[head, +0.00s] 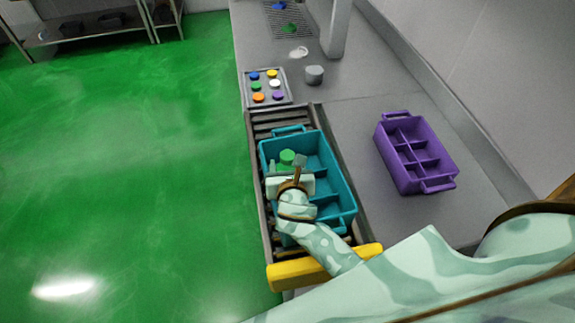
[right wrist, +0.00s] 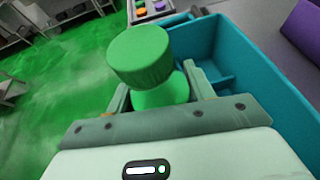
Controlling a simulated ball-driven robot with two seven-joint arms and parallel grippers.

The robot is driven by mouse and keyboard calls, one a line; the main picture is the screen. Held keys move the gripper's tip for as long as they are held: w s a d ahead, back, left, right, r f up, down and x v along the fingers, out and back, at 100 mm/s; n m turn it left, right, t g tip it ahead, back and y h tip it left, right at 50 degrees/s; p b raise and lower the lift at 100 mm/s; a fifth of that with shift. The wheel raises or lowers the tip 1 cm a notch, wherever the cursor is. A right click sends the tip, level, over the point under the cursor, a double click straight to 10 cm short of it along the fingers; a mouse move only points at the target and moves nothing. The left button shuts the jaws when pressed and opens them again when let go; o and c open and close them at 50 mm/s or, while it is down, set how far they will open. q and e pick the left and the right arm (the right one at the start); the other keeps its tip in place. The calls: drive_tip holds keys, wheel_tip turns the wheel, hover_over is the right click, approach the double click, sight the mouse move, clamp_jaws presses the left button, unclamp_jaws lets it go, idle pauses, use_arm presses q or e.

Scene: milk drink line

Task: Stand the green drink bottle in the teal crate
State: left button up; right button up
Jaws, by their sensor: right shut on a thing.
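The green drink bottle shows its green cap (head: 287,156) in the head view, over the left side of the teal crate (head: 341,182). My right gripper (head: 286,171) is shut on the bottle, which looks roughly upright. In the right wrist view the bottle (right wrist: 142,56) stands between the two fingers (right wrist: 157,92), cap up, its lower part hidden by the gripper. The teal crate (right wrist: 275,85) shows beside it on the right, with inner dividers. I cannot tell whether the bottle's base touches the crate floor. My left gripper is not in view.
The teal crate sits on a roller conveyor (head: 283,115) with a yellow end bar (head: 300,274). A purple divided crate (head: 428,178) stands empty on the counter to the right. A tray of coloured caps (head: 250,91) and a grey cylinder (head: 314,74) lie beyond.

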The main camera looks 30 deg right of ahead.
drive_tip(key=shift+d+f, duration=0.2)
drive_tip(key=shift+f, duration=0.15)
drive_tip(key=shift+a+f, duration=0.1)
drive_tip(key=shift+f, duration=0.1)
drive_tip(key=o, duration=1.2)
drive_tip(key=shift+r, duration=0.15)
drive_tip(key=v, duration=0.4)
drive_tip(key=p+v, duration=0.1)
drive_tip(key=v, duration=0.3)
drive_tip(key=r+v, duration=0.1)
drive_tip(key=v, duration=0.3)
